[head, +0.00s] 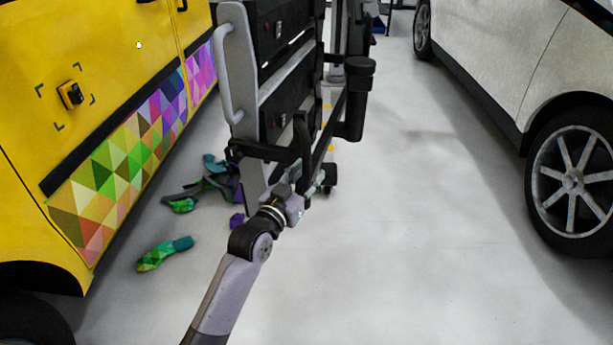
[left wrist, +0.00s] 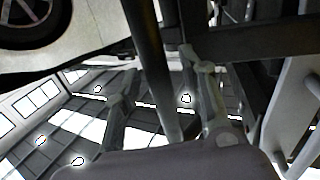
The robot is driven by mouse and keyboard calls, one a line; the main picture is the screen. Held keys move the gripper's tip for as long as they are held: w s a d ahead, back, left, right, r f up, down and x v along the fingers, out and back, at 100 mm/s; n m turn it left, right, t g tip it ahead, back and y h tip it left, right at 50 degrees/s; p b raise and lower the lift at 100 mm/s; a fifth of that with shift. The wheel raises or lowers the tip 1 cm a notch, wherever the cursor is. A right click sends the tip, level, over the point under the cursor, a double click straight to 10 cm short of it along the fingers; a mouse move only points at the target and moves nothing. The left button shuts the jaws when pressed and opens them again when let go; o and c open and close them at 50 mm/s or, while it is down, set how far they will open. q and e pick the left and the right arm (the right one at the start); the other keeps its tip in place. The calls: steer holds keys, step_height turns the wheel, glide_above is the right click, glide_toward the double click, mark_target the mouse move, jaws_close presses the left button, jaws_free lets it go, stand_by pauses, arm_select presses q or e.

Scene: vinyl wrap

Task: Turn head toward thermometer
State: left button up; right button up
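No thing that I can clearly tell to be a thermometer shows. A small yellow and black device (head: 72,95) sits on the yellow van's side at the left of the head view, inside dark corner marks; I cannot tell what it is. My left gripper (head: 313,184) is at the lower part of a grey and black cart (head: 252,95), partly hidden against its dark frame. In the left wrist view its two fingers (left wrist: 163,95) stand apart, with a black bar (left wrist: 152,60) showing between them. I cannot tell whether they touch the bar. My right gripper is not in view.
The yellow van (head: 110,50) has a colourful triangle-patterned wrap (head: 130,150). Several wrap scraps (head: 163,254) lie on the floor beside it. A white car (head: 540,70) stands at the right. The grey floor (head: 430,220) between cart and car is clear.

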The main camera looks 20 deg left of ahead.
arm_select(q)
steer(key=shift+c, duration=0.2)
jaws_close()
stand_by(0.6)
